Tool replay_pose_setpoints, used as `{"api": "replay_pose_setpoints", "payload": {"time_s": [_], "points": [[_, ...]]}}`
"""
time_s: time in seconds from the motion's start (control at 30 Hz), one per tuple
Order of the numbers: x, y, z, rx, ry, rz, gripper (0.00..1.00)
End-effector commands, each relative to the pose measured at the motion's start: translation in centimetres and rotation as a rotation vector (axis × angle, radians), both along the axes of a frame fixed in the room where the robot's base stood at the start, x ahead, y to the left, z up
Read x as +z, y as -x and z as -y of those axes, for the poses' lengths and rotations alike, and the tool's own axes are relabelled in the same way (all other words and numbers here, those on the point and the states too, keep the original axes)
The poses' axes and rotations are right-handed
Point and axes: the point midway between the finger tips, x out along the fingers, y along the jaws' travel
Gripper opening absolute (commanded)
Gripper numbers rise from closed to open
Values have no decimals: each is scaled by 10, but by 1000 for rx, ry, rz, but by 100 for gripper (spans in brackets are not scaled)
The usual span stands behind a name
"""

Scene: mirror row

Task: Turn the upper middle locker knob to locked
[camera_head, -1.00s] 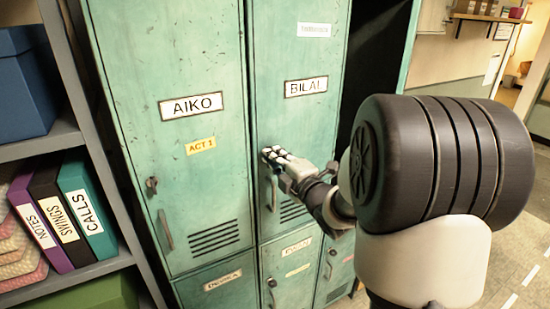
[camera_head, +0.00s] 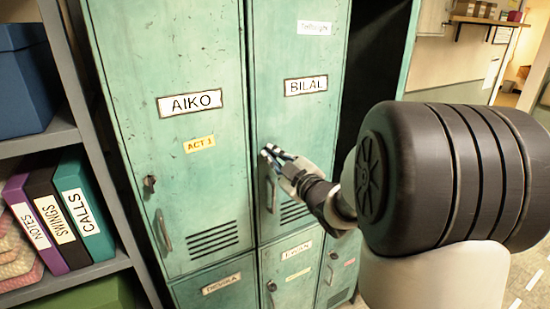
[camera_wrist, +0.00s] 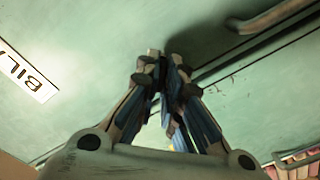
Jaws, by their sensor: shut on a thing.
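The upper middle locker door (camera_head: 300,130) is green, shut, and labelled BILAL (camera_head: 306,86). My gripper (camera_head: 268,153) is at the door's left edge, just above the door's pull handle (camera_head: 271,190). In the wrist view my gripper's fingertips (camera_wrist: 163,68) are close together against the door, shut on the knob. The knob is hidden behind the fingers, so which way it points cannot be seen. The BILAL label also shows at the left of the wrist view (camera_wrist: 25,75).
The AIKO locker (camera_head: 165,60) is to the left, with its own knob (camera_head: 150,182) and handle (camera_head: 164,230). Lower lockers (camera_head: 292,277) sit below. A dark open compartment (camera_head: 370,70) is to the right. A shelf with binders (camera_head: 80,210) stands at far left.

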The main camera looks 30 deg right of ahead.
Motion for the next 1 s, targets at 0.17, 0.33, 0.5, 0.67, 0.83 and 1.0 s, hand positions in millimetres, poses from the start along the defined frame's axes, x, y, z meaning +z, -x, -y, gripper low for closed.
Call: {"api": "replay_pose_setpoints", "payload": {"time_s": [0.17,0.33,0.5,0.67,0.83,1.0], "points": [[1,0,0,0,-168,-4,0],[2,0,0,1,-328,-9,0],[2,0,0,1,-475,-13,0],[2,0,0,2,-590,-18,0],[2,0,0,1,-680,-22,0],[1,0,0,1,-734,-22,0]]}}
